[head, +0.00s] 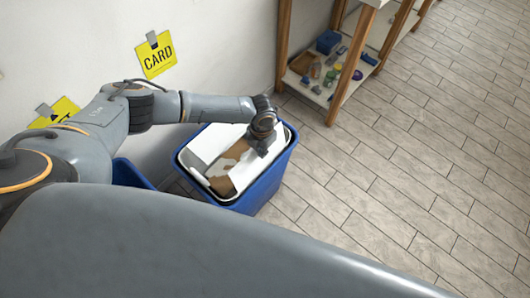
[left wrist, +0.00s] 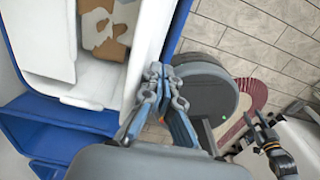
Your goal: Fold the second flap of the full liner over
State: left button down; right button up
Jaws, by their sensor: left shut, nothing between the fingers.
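The full liner (head: 205,177) is white and sits in a blue bin (head: 243,203) by the wall. Brown cardboard-like contents (head: 232,172) show between its white parts; they also show in the left wrist view (left wrist: 107,35). A white flap (left wrist: 48,38) lies on the left side there, and a white liner wall (left wrist: 152,32) stands on the right side. My left gripper (head: 262,146) is over the right part of the bin in the head view. In the left wrist view its fingers (left wrist: 161,75) are together and empty, beside the bin's rim. My right gripper (left wrist: 257,120) shows small there.
A second blue bin (head: 130,174) stands to the left, mostly behind my arm. A wooden shelf (head: 336,99) with small items stands behind to the right. A yellow CARD sign (head: 157,60) hangs on the wall. The tiled floor (head: 400,170) to the right is clear.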

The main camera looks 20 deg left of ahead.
pick_arm(q)
jog(key=shift+w+a+f, duration=0.15)
jog(key=shift+w+a, duration=0.15)
jog(key=shift+a, duration=0.5)
jog(key=shift+w+a+f+b, duration=0.25)
jog(key=shift+a+f+b, duration=0.25)
jog(key=shift+a+b, duration=0.3)
jog(key=shift+w+a+f, duration=0.1)
jog(key=shift+w+a, duration=0.05)
jog(key=shift+a, duration=0.15)
